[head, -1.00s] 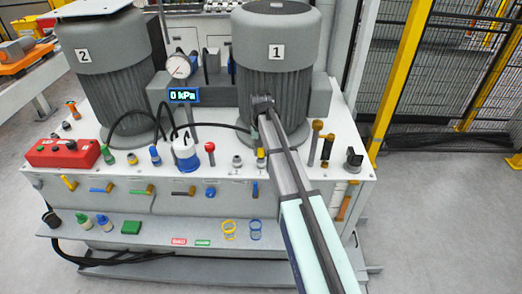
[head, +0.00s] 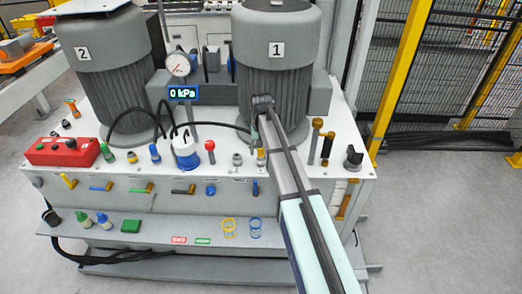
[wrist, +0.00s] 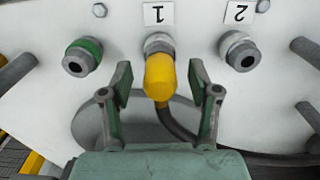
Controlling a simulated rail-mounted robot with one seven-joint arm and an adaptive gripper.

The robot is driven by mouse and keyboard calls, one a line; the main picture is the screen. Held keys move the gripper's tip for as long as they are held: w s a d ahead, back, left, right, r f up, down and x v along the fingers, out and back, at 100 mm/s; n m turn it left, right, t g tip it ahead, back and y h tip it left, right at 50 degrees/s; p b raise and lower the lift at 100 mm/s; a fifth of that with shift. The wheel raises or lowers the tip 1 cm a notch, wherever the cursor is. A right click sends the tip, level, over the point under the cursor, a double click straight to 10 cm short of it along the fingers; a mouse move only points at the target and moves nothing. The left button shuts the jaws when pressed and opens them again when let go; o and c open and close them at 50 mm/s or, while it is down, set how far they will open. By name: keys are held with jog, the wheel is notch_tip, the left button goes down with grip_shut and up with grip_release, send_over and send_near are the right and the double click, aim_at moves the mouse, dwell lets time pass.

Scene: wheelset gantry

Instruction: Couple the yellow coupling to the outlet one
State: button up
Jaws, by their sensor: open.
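The yellow coupling (wrist: 159,78) is in the middle of the wrist view, with a dark hose (wrist: 180,128) running from behind it. Its far end meets or overlaps the silver outlet (wrist: 158,43) beside the label "1"; I cannot tell whether it is locked on. My gripper (wrist: 163,92) is open, one finger on each side of the coupling, with visible gaps. In the head view my gripper (head: 255,138) is over the panel in front of motor 1, and a bit of the yellow coupling (head: 261,153) shows below it, mostly hidden by my arm.
In the wrist view a silver outlet (wrist: 239,51) marked "2" is to the right, and a green-ringed fitting (wrist: 82,56) to the left. Several posts stand around. In the head view a red-knobbed post (head: 210,148) and a blue-white container (head: 186,153) stand left of my gripper.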

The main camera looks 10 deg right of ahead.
notch_tip(320, 180, up, 12)
dwell(0.6)
